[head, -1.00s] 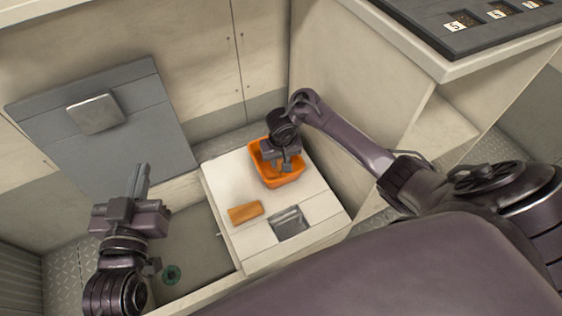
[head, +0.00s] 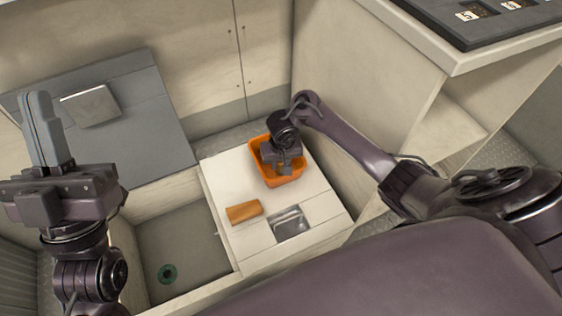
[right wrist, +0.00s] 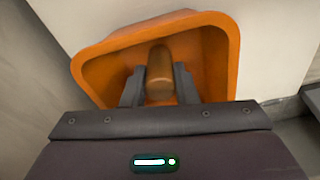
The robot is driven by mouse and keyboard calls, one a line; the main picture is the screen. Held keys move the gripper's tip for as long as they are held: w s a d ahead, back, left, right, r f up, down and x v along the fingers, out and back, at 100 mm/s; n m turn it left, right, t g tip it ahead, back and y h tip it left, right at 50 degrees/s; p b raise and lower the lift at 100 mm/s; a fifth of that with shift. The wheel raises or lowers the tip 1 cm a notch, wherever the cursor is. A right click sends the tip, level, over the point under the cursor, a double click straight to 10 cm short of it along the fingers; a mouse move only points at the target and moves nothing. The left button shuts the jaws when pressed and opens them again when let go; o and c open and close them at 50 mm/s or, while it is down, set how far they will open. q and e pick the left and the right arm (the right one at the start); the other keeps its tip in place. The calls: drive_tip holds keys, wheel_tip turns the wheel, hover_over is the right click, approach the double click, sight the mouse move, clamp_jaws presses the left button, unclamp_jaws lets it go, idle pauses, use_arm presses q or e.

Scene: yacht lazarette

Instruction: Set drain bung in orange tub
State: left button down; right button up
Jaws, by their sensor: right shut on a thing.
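The orange tub (head: 257,152) stands on the far part of the pale hatch lid. My right gripper (head: 285,170) reaches down into the tub. In the right wrist view its fingers (right wrist: 160,88) are shut on a brown rounded plug, which looks like the drain bung (right wrist: 160,72), inside the walls of the tub (right wrist: 92,76). I cannot tell whether the bung touches the tub floor. My left gripper (head: 47,130) is at the far left, raised and pointing up, its fingers together with nothing seen between them.
An orange-brown block (head: 244,211) and a recessed metal latch (head: 290,223) are on the pale lid (head: 225,180). A grey panel (head: 150,110) lies behind. A tall cabinet wall stands on the right.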

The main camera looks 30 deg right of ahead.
drive_tip(key=shift+f, duration=0.15)
drive_tip(key=o, duration=0.9)
drive_tip(key=shift+o, duration=0.2)
